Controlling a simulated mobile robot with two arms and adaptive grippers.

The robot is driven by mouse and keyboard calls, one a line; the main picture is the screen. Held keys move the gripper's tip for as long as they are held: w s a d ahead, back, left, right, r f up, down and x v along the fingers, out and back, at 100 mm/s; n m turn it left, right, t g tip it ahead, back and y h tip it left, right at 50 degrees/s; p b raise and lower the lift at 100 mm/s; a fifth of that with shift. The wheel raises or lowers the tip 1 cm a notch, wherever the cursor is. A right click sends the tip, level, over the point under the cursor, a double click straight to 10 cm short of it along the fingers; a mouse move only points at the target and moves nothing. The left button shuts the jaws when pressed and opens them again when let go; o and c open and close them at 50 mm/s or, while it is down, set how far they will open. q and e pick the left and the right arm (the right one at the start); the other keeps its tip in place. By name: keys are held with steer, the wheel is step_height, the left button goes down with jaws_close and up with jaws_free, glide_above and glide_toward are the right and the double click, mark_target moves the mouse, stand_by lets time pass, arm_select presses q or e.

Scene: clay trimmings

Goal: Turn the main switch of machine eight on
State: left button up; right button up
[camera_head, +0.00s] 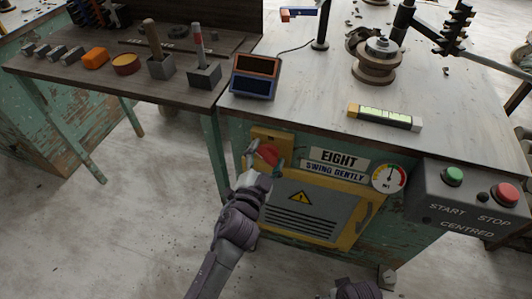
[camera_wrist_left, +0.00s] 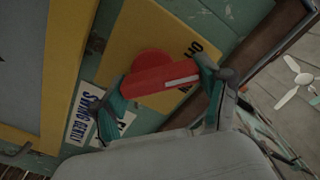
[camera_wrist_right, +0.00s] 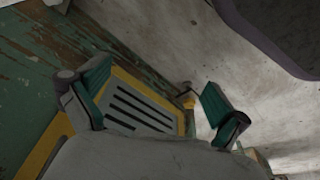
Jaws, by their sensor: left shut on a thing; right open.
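The main switch is a red handle (camera_head: 267,155) on a yellow plate (camera_head: 258,135), left of the sign EIGHT (camera_head: 338,158).
Below the switch is a grey vented panel (camera_head: 313,210) in a yellow frame. A dial (camera_head: 389,177) and a box with START (camera_head: 453,175) and STOP (camera_head: 505,194) buttons are to the right. The worktop (camera_head: 310,95) overhangs above, with a small two-window display (camera_head: 254,76) near its edge.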

arm_select(q)
steer(key=m, duration=0.4)
steer(key=shift+d+m, duration=0.15)
steer(key=shift+m, duration=0.15)
steer(key=shift+s+d+f+m+p, duration=0.1)
steer(key=shift+m+p, duration=0.1)
steer(key=shift+m, duration=1.1)
steer(key=shift+d+m+p, duration=0.1)
steer(key=shift+m+p, duration=0.05)
steer(key=shift+m, duration=1.15)
arm_select(e)
steer(key=shift+s+f, duration=0.25)
steer(key=shift+f, duration=0.4)
steer(key=shift+s+f, duration=0.25)
steer(key=shift+f, duration=0.45)
arm_select(q)
steer(key=o, duration=1.2)
steer(key=shift+c, duration=0.2)
arm_select(e)
steer(key=shift+w, duration=0.15)
arm_select(q)
steer(key=shift+s+a, duration=0.15)
steer(key=v, duration=1.1)
steer(key=shift+s, duration=0.35)
